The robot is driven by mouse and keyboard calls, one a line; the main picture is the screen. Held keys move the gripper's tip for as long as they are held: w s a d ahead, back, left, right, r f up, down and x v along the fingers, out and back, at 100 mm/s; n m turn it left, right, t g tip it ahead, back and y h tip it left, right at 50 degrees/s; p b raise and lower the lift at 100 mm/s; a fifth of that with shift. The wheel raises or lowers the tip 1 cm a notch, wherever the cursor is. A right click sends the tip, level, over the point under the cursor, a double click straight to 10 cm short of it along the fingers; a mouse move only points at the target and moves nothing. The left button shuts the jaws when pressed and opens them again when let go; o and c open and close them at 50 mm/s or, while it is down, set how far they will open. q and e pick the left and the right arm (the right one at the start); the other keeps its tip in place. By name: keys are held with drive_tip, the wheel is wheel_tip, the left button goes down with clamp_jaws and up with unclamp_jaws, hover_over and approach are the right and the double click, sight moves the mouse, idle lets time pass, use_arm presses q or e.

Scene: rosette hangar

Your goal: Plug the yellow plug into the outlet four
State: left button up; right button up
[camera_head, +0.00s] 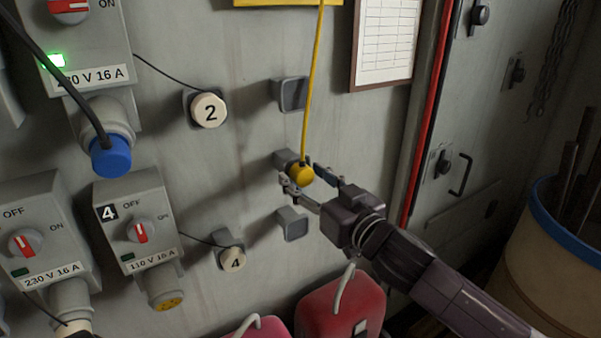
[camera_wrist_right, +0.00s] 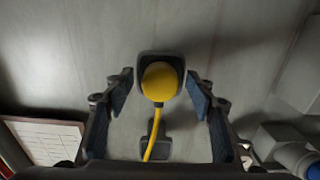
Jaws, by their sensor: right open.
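The yellow plug (camera_head: 301,175) sits in a grey wall holder (camera_head: 281,157), with its yellow cord (camera_head: 313,80) running up out of view. My right gripper (camera_head: 304,179) is open, with its fingers on either side of the plug. In the right wrist view the plug (camera_wrist_right: 159,82) lies between the open fingers, with a gap on both sides. Outlet four (camera_head: 137,222) is a grey switch box at lower left, labelled 110 V 16 A. Its yellow-faced socket (camera_head: 166,301) points down. A cap marked 4 (camera_head: 232,259) rests on the wall beside it. My left gripper is out of view.
Empty grey holders are above (camera_head: 290,94) and below (camera_head: 293,224) the plug. A blue plug (camera_head: 111,157) hangs from the upper-left outlet. Red canisters (camera_head: 340,305) stand below. A cap marked 2 (camera_head: 209,110) is on the wall. A barrel (camera_head: 540,235) stands right.

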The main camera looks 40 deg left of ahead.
sight(306, 179)
idle(0.5)
clamp_jaws()
idle(0.4)
drive_tip(key=shift+s+d+p, duration=0.1)
drive_tip(key=shift+p, duration=0.25)
drive_tip(key=shift+p+v, duration=1.1)
drive_tip(key=shift+v, duration=1.5)
drive_tip(key=shift+d, duration=0.3)
drive_tip(key=shift+s, duration=0.1)
